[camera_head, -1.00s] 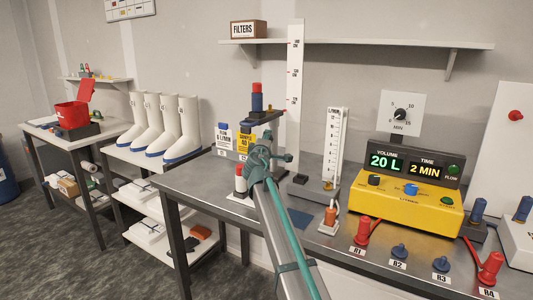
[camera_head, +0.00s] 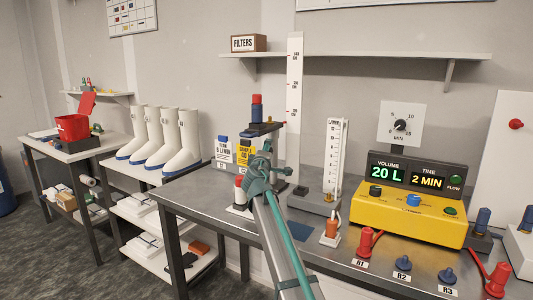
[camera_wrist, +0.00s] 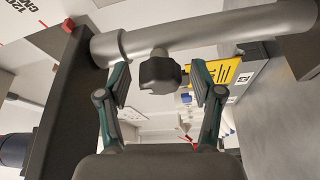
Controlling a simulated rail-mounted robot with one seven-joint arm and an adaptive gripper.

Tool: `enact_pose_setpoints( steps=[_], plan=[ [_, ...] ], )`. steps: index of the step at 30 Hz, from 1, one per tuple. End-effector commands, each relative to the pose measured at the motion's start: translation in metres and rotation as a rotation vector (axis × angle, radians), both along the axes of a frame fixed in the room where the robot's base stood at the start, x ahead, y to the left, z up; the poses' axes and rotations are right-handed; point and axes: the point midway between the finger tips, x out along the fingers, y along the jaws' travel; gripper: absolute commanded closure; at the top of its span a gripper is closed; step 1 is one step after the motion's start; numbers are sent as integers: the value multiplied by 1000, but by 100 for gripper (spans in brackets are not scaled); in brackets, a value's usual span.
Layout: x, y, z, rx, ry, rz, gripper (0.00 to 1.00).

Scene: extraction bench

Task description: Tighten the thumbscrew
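The thumbscrew (camera_wrist: 160,72) is a dark, faceted knob on a short grey stem below a thick grey tube (camera_wrist: 210,32) in the wrist view. My gripper (camera_wrist: 160,90) is open, with one green finger on each side of the knob. Gaps show between the knob and both fingers, so it is not gripped. In the head view my gripper (camera_head: 260,172) is at the stand (camera_head: 266,129) that carries a red and blue part. The thumbscrew cannot be made out there, behind my gripper.
A dark post (camera_wrist: 62,90) stands close to the left finger in the wrist view. A yellow label card (camera_head: 245,152) stands behind my gripper. The flow gauge (camera_head: 334,160) and the yellow control box (camera_head: 408,216) are to the right on the bench (camera_head: 200,197).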

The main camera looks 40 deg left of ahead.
Motion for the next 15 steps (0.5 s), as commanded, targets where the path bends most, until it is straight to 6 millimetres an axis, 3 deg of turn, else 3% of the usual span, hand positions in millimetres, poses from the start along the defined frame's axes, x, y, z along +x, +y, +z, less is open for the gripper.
enact_pose_setpoints(
  steps=[9, 15],
  plan=[
    [-2, -1, 0, -1, -1, 1, 34],
    [-18, -11, -2, -1, -1, 2, 34]
  ],
)
